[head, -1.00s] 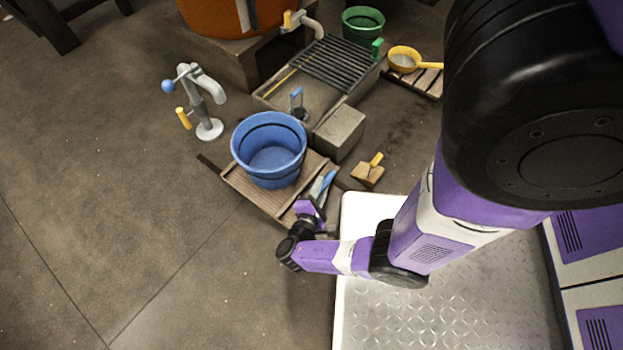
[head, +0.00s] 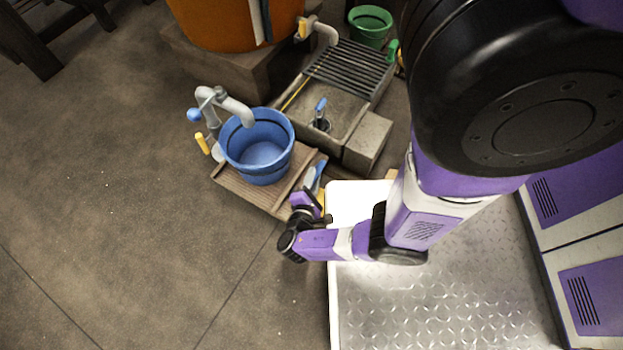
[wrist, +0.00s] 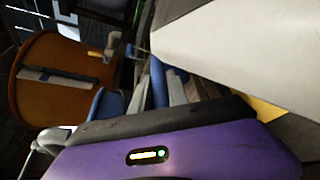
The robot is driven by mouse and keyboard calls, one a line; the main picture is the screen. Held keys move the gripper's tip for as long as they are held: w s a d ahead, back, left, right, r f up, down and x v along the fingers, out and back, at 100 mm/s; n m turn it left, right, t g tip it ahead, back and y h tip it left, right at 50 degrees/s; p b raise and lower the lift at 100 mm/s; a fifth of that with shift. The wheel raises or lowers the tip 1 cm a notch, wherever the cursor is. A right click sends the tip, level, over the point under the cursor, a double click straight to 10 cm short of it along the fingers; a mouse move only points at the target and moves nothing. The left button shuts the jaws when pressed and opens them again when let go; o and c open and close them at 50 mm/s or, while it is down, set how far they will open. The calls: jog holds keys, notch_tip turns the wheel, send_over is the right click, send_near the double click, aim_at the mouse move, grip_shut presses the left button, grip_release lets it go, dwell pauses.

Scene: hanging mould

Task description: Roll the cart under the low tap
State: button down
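The cart (head: 235,188) is a low, slatted brown wooden platform in the head view, carrying an upright blue bucket (head: 265,165). The low tap (head: 232,105) is a grey standpipe with a blue knob and a yellow lever, at the cart's far left corner. Its spout overlaps the left part of the bucket's mouth in the picture. My gripper (head: 312,200) is at the cart's right edge, beside blue and pale bars (head: 313,178). The wrist view shows these bars (wrist: 160,85) close ahead of my gripper's purple body. The fingertips' grip is hidden.
A stone basin (head: 340,115) with a grate and another tap (head: 325,32) lies behind the cart, with a stone block (head: 367,145) close to its right. An orange barrel (head: 230,22) and a green bucket (head: 370,25) stand behind.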

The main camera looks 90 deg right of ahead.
jog(key=shift+w, duration=0.45)
jog(key=c, duration=1.3)
grip_release()
jog(key=shift+d, duration=0.1)
jog(key=shift+s, duration=0.15)
jog(key=p+v, duration=0.2)
jog(key=v, duration=0.6)
